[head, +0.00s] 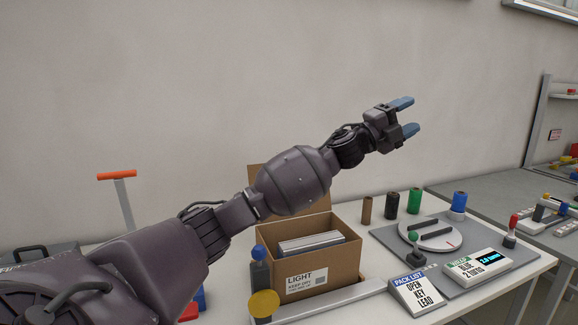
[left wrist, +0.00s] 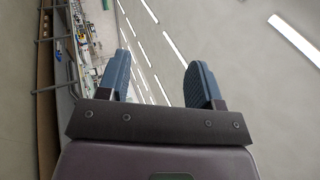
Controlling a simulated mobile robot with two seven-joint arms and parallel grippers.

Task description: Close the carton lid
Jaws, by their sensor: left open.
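The carton (head: 345,265) is a brown cardboard box marked "LIGHT" on the white table in the head view. Its lid (head: 262,177) stands up at the back, partly hidden behind my left arm. The carton is open at the top, and grey-white flat items (head: 311,243) show inside. My left gripper (head: 408,116) is raised well above the table, up and to the right of the carton, touching nothing. Its blue fingers are apart and empty; they also show apart in the left wrist view (left wrist: 160,82). My right gripper is in neither view.
Right of the carton are several coloured spools (head: 414,201), a grey board with a round dial (head: 430,234), and a "PACK LIST" sign (head: 416,293). A bottle with a blue top (head: 259,270) and a yellow disc (head: 264,303) stand at its front left. A wall is behind.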

